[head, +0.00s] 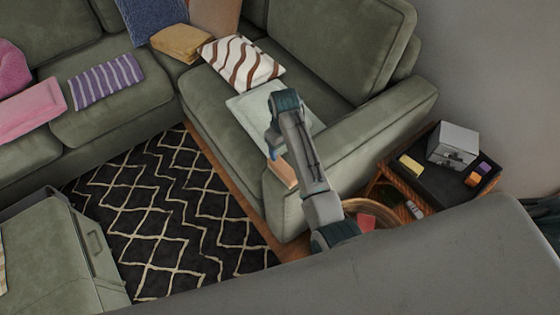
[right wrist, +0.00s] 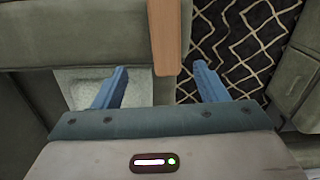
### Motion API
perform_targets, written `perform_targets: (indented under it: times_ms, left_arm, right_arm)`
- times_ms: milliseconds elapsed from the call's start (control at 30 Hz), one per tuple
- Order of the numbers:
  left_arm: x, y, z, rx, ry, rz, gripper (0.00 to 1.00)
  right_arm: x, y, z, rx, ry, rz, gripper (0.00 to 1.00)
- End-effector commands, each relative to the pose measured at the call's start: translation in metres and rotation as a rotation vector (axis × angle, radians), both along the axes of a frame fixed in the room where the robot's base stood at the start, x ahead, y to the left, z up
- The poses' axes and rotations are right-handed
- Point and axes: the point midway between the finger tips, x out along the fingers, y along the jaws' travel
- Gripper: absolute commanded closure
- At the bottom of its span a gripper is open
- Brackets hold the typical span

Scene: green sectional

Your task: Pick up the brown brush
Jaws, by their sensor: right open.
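A plain brown, wood-coloured bar (right wrist: 165,38) runs down from the top edge of the right wrist view and ends between my fingertips' lines. In the head view a brown piece (head: 283,173) shows at the front end of the sofa's armrest, partly behind my arm. I cannot tell for certain that it is the brush; no bristles show. My right gripper (head: 272,150) is over the sofa's front edge, close to this piece. Its blue fingers (right wrist: 160,85) are spread apart with nothing held. My left gripper is out of view.
The green sofa's armrest (head: 360,140) and pale cushion (head: 245,108) lie around my right arm. The patterned rug (head: 165,215) is clear. A dark side table (head: 440,180) at right bears a grey box (head: 453,143) and small coloured items; a round basket (head: 385,212) stands beside it.

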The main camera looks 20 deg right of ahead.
Motion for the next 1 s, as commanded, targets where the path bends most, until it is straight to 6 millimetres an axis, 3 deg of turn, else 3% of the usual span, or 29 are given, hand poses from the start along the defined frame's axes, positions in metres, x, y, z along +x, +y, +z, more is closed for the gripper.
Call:
perform_targets:
  times_ms: [200,367,500,733,1000]
  left_arm:
    - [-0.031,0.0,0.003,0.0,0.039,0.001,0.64]
    - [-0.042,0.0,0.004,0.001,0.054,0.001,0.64]
    - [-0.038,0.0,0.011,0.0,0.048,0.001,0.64]
    - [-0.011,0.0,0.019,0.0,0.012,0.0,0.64]
    - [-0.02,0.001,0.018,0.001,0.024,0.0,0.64]
  right_arm:
    - [-0.002,0.0,-0.036,-0.001,0.005,0.0,0.34]
    - [-0.002,0.0,-0.049,0.0,0.003,0.0,0.34]
    - [-0.007,0.002,-0.061,0.0,0.005,0.0,0.34]
    - [-0.012,0.004,-0.094,-0.001,0.003,-0.001,0.34]
    - [-0.011,0.004,-0.101,0.0,0.001,-0.001,0.34]
